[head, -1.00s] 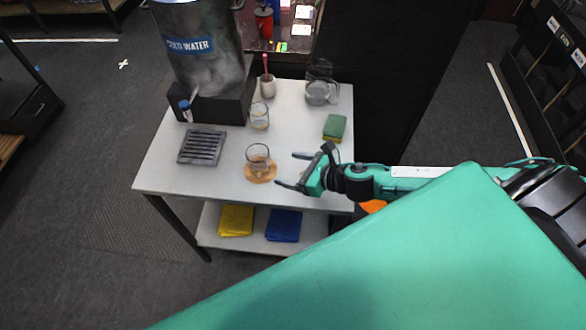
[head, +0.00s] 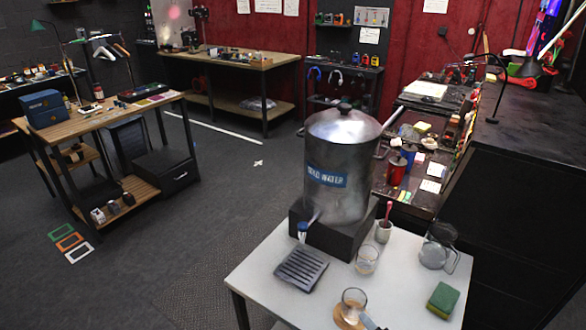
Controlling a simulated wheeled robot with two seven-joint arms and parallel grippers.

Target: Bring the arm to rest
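The white table (head: 270,255) stands at the bottom of the head view. A clear glass (head: 353,301) sits on a round tan coaster (head: 345,317) near the front edge of the picture. A small pale and dark piece, which looks like a fingertip of my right gripper (head: 370,322), shows just right of this glass at the bottom edge. Whether it touches the glass, and the rest of this gripper and arm, cannot be seen. My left gripper is not in view.
A metal cold-water dispenser (head: 340,170) stands on a black block with a slatted drip tray (head: 300,268) before it. A second glass (head: 367,260), a cup with a red stirrer (head: 384,231), a glass jug (head: 437,247) and a green sponge (head: 443,299) share the table. Open floor lies left.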

